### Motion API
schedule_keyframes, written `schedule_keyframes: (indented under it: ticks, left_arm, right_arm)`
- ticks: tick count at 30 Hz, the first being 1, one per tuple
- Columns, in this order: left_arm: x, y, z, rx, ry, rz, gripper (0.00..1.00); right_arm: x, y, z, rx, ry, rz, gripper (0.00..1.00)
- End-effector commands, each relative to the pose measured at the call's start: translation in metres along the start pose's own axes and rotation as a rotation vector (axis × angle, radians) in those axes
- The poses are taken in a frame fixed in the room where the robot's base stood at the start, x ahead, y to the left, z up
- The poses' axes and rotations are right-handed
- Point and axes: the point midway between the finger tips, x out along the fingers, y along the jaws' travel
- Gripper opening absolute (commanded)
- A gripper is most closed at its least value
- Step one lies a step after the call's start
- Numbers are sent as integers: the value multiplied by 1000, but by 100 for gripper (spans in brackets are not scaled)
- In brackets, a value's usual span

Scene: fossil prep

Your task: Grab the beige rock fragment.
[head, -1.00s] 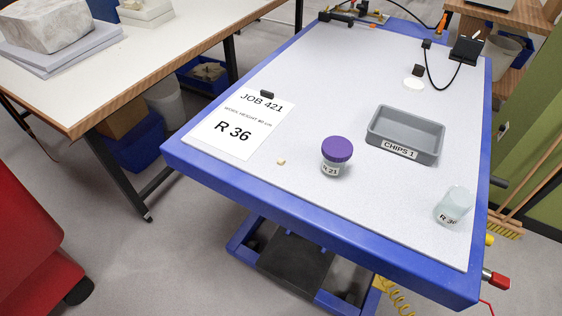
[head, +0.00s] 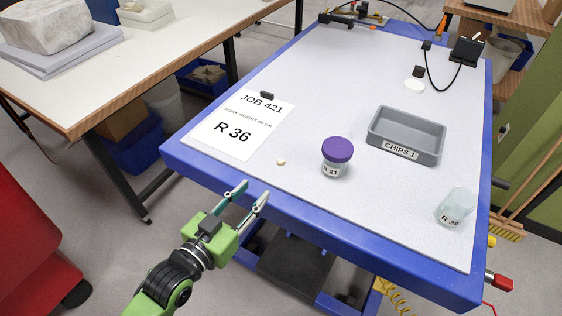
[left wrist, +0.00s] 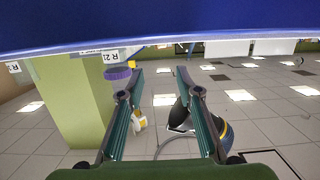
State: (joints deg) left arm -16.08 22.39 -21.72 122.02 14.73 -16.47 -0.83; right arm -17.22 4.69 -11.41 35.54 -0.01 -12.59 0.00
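The beige rock fragment (head: 281,162) is a tiny pale piece lying on the light grey top of the blue-edged table, left of the purple-lidded jar (head: 336,160) marked R 21. My left gripper (head: 252,191) is open and empty at the table's front edge, nearer to me than the fragment and to its lower left. In the left wrist view its two fingers (left wrist: 158,82) stand wide apart with nothing between them. I cannot make out the fragment for certain in that view. My right gripper does not show.
A white JOB 421 / R 36 sheet (head: 238,131) lies left of the fragment. A grey CHIPS 1 tray (head: 408,128) stands behind the jar at right. A clear container marked R 36 (head: 455,205) is at the front right. The tabletop around the fragment is clear.

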Motion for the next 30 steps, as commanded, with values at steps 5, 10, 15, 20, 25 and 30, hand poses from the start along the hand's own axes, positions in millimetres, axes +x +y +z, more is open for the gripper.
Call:
schedule_keyframes:
  ticks: [5, 10, 15, 20, 25, 30]
  left_arm:
    - [37, -1, -3, -1, 3, -1, 32]
    - [65, -1, -1, -1, 0, -1, 32]
    - [76, 0, 0, -1, -1, 0, 32]
    - [90, -2, -1, 0, 0, 0, 32]
    - [113, -4, 1, 0, 0, -1, 32]
    - [126, -4, 2, -1, -1, -1, 32]
  right_arm:
    - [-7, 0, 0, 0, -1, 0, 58]
    - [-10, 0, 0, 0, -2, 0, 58]
    - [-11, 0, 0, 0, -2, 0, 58]
    - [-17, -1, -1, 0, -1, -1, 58]
    - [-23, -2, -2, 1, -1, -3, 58]
    - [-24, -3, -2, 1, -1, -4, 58]
